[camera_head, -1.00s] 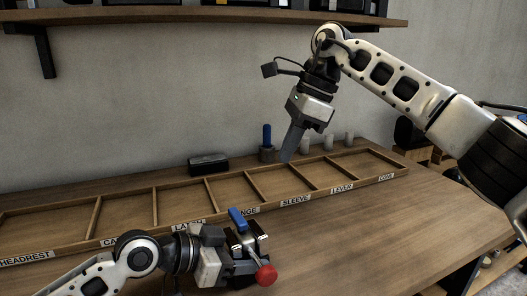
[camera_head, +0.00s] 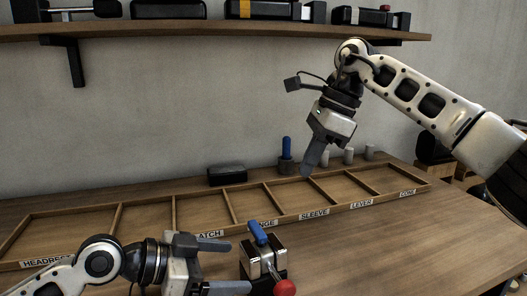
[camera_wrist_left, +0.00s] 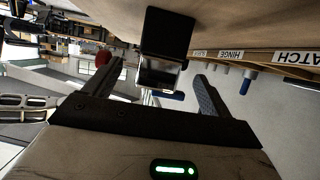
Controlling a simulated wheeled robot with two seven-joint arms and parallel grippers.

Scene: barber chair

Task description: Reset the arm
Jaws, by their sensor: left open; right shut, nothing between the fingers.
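My left gripper (camera_head: 226,262) is open at the lower middle of the head view. Its fingers point right, toward a small metal device (camera_head: 262,262) with a blue handle (camera_head: 258,233) and a red ball knob (camera_head: 285,288). The device stands on the table just beyond the fingertips, apart from them. In the left wrist view the device (camera_wrist_left: 162,62) is ahead of the two spread fingers, with the red knob (camera_wrist_left: 103,58) to its left. My right gripper (camera_head: 313,157) is shut and empty, raised above the back of the tray and pointing down.
A wooden tray (camera_head: 292,219) with several empty labelled compartments runs along the table. Behind it are a black box (camera_head: 227,175), a blue-handled tool (camera_head: 286,149) and small grey cylinders. A shelf (camera_head: 200,29) with black cases hangs above. The table front right is clear.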

